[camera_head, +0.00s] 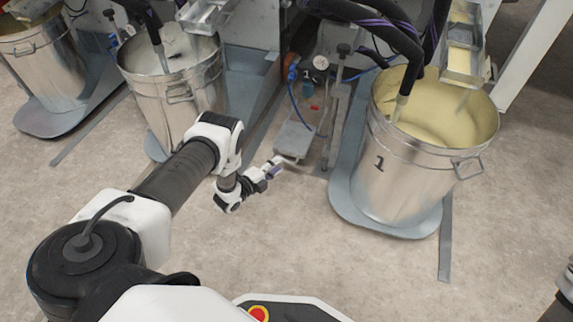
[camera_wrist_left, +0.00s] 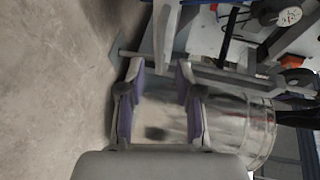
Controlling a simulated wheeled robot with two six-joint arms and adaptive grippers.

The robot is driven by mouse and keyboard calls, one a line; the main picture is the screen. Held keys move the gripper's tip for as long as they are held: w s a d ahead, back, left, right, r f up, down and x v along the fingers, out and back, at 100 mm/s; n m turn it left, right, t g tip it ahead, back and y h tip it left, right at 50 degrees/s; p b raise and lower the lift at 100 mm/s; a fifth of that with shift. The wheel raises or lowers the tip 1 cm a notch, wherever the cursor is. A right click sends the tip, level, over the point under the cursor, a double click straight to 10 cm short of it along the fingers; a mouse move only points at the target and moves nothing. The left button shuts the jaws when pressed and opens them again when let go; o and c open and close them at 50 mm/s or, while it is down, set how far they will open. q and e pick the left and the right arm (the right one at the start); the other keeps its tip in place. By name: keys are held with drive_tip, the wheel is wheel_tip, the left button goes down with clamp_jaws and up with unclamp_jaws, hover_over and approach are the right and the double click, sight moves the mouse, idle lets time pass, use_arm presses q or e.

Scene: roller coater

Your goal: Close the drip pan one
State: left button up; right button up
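A metal tray-like channel (camera_head: 463,50), which looks like drip pan one, sticks out over the rear of the bucket marked 1 (camera_head: 390,180). The bucket holds pale yellow liquid. My left gripper (camera_head: 274,166) is left of this bucket and well away from the channel, in front of a small grey box (camera_head: 294,140). In the left wrist view its two purple-padded fingers (camera_wrist_left: 158,68) are apart with nothing held between them. A blurred metal bucket (camera_wrist_left: 245,130) shows behind and right of the fingers there.
Another metal channel (camera_head: 207,15) hangs over the middle bucket (camera_head: 170,95). Black hoses (camera_head: 385,30) run down into the buckets. A gauge (camera_head: 321,62) and a thin upright post (camera_head: 340,110) stand between the buckets. The floor (camera_head: 330,255) in front is clear.

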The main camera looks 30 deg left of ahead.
sight(285, 160)
use_arm(q)
drive_tip(key=b+x, duration=0.2)
drive_tip(key=x, duration=0.3)
drive_tip(key=shift+f, duration=0.15)
use_arm(e)
wheel_tip(285, 160, down, 3)
drive_tip(key=shift+w+f, duration=0.1)
use_arm(q)
clamp_jaws()
